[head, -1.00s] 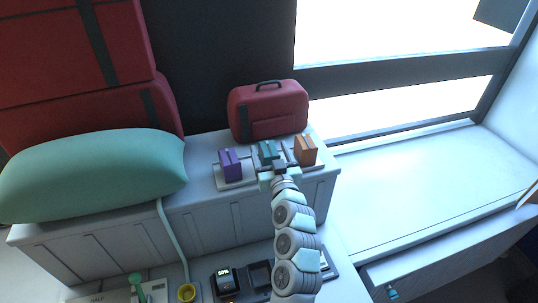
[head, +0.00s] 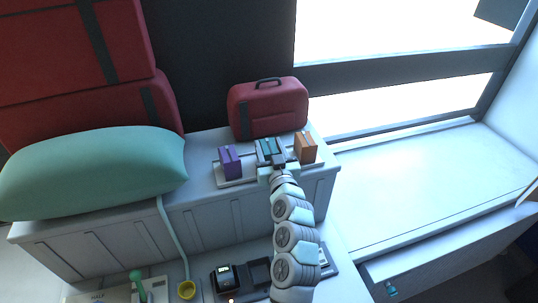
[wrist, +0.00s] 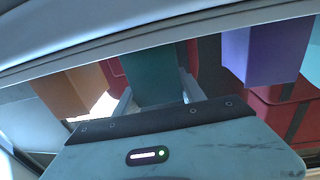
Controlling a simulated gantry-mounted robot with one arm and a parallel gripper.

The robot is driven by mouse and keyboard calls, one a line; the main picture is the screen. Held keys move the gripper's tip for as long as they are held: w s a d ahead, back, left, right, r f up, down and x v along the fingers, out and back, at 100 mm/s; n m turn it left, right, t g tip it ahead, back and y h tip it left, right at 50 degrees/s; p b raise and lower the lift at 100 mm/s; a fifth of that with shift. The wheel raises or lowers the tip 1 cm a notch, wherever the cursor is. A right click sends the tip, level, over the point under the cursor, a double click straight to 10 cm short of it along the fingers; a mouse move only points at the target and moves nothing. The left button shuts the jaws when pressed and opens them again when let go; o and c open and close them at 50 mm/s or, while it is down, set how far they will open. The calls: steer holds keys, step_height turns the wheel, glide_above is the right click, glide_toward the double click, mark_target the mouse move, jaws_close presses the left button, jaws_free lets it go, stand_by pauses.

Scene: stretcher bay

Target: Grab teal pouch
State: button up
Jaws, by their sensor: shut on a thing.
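The teal pouch (head: 267,147) is the middle one of three pouches on a pale tray on top of the white cabinet. My gripper (head: 270,153) is at it, with one finger on each side. In the wrist view the teal pouch (wrist: 152,76) stands between the two fingers of my gripper (wrist: 156,88), which are shut on it. The pouch's lower part is hidden by my gripper in the head view. Whether it is clear of the tray cannot be told.
A purple pouch (head: 230,162) stands close on the left and an orange pouch (head: 305,147) on the right. A red case (head: 268,110) stands just behind. A large teal pillow (head: 90,172) lies at the left. The window ledge (head: 430,190) on the right is clear.

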jaws_close()
